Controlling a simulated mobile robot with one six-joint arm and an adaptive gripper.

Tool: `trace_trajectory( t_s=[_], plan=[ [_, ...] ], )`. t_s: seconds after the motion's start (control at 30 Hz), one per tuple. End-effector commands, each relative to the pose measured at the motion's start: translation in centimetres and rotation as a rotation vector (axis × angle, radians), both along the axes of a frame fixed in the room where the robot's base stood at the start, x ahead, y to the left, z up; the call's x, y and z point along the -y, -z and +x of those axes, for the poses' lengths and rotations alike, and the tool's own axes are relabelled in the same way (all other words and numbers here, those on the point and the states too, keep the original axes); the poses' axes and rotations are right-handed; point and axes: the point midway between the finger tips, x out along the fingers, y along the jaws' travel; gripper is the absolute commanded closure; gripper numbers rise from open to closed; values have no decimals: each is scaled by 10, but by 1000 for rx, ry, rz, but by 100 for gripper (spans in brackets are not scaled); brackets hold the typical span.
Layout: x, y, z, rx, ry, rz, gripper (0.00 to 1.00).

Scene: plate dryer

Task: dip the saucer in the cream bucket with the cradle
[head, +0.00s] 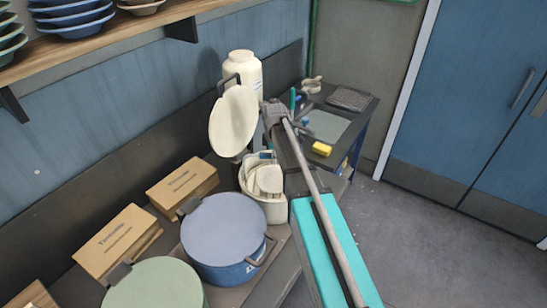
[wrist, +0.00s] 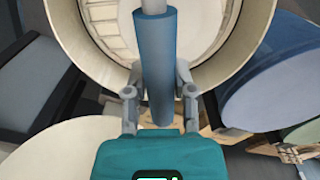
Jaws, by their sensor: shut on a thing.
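The cream bucket (head: 270,213) stands at the far end of the bench. Its mouth (wrist: 250,30) shows in the wrist view. A large cream disc, which looks like its raised lid (head: 233,122), stands steeply tilted behind it. My gripper (wrist: 158,85) is shut on the blue handle (wrist: 155,60) of the cradle. The handle's grey rod crosses the bucket's mouth in the wrist view. In the head view a pale oval, probably the saucer (head: 269,179), shows at the bucket's mouth. I cannot tell how deep it is. The cradle's lower part is mostly hidden.
A blue-lidded bucket (head: 225,232) and a green-lidded one (head: 155,285) are closed, nearer along the bench. Cardboard boxes (head: 183,183) sit by the wall. A tall cream jar (head: 243,70) stands behind the raised lid. A dark side table holds a yellow sponge (head: 321,149).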

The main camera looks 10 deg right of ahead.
Motion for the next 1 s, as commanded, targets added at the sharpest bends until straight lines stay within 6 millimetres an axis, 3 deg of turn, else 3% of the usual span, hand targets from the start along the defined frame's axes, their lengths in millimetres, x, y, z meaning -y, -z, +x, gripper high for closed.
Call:
trace_trajectory(
  t_s=[1.0],
  plan=[
    [0,-43,0,0,0,0,100]
  ],
)
